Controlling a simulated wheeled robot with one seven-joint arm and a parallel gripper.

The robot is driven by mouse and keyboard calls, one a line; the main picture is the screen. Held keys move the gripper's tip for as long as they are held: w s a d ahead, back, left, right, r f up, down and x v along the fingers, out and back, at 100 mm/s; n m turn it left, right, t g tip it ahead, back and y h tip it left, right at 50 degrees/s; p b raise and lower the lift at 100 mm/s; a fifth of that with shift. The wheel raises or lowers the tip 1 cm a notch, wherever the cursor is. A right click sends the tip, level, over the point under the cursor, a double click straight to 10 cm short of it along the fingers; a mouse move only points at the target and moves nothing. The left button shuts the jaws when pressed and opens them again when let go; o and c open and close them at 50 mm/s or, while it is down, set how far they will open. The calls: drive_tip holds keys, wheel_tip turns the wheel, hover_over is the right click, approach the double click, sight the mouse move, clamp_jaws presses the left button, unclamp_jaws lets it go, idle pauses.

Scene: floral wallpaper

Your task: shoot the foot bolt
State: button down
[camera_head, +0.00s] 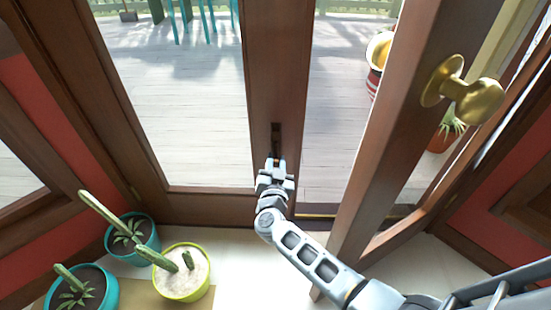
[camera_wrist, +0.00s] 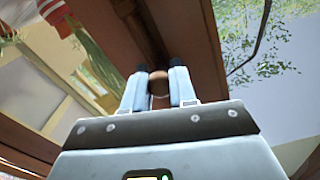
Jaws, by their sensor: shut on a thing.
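The foot bolt (camera_head: 275,138) is a dark fitting low on the brown stile of the closed door leaf (camera_head: 225,205). My gripper (camera_head: 276,166) is at its lower end, in front of the stile. In the wrist view my gripper (camera_wrist: 160,78) has its two fingers on either side of a round brown knob (camera_wrist: 158,82), and is shut on it. The dark bolt plate (camera_wrist: 138,30) runs along the door beyond the knob. The bolt's tip is hidden in both views.
The other door leaf (camera_head: 390,130), with a brass knob (camera_head: 464,92), stands open at right, close to my arm. Potted cacti in a lime pot (camera_head: 183,284) and teal pots (camera_head: 132,243) stand on the floor at left. A wooden deck (camera_head: 185,110) lies outside.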

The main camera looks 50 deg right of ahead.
drive_tip(key=shift+s+f, duration=0.1)
drive_tip(key=shift+f, duration=0.25)
drive_tip(key=c, duration=1.1)
unclamp_jaws()
drive_tip(key=shift+c, duration=0.2)
drive_tip(key=shift+o, duration=1.2)
drive_tip(key=shift+r, duration=0.1)
drive_tip(key=shift+a, duration=0.1)
drive_tip(key=p+v, duration=0.2)
drive_tip(key=v, duration=0.5)
drive_tip(key=shift+s+a+p, duration=0.2)
drive_tip(key=shift+p, duration=0.15)
